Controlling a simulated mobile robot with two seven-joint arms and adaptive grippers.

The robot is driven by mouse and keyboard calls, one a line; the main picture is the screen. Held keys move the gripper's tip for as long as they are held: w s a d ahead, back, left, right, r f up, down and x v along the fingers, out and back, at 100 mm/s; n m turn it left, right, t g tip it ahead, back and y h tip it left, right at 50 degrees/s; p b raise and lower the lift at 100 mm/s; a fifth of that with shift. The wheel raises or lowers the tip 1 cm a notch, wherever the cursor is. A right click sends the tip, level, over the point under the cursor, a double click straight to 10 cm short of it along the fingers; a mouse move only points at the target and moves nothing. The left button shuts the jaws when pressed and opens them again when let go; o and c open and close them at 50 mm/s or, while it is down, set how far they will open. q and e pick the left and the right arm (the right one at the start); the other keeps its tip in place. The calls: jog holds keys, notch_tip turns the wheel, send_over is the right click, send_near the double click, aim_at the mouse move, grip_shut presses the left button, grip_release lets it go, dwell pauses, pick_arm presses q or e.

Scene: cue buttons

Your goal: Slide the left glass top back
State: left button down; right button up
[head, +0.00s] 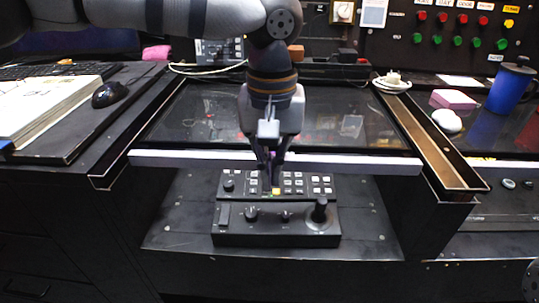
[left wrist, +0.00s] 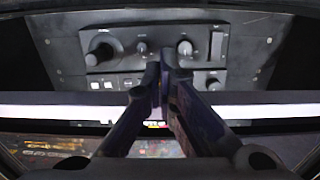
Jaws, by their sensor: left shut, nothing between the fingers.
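The left glass top (head: 200,115) is a dark, reflective pane with a pale front bar (head: 350,163). It lies over the rear of the desk bay, and the bay's front is uncovered. The bar crosses the left wrist view (left wrist: 50,112) too. Below and in front of the bar sits a black control box (head: 230,238) with knobs, a joystick and buttons, one of them lit yellow. My left gripper (head: 275,188) points down, shut and empty, at the middle of the bar, its tips over the box's buttons. In the left wrist view its fingers (left wrist: 161,78) meet; contact with bar or box is unclear.
A metal-lined channel (head: 432,150) bounds the bay on the right. A mouse (head: 110,94) and an open book (head: 45,105) lie left. A blue mug (head: 510,88), a pink block (head: 454,99) and a white round object (head: 447,120) stand right. Button rows line the back panel.

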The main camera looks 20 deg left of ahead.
pick_arm(q)
jog(key=shift+w+a, duration=0.2)
jog(key=shift+w, duration=0.5)
jog(key=shift+w+a, duration=0.2)
jog(key=shift+w, duration=0.5)
jog(key=shift+w+a, duration=0.3)
jog(key=shift+w, duration=0.7)
jog(key=shift+w+a, duration=0.25)
jog(key=shift+w, duration=0.75)
jog(key=shift+w+a, duration=0.3)
jog(key=shift+w, duration=0.7)
pick_arm(e)
jog(key=shift+f, duration=0.1)
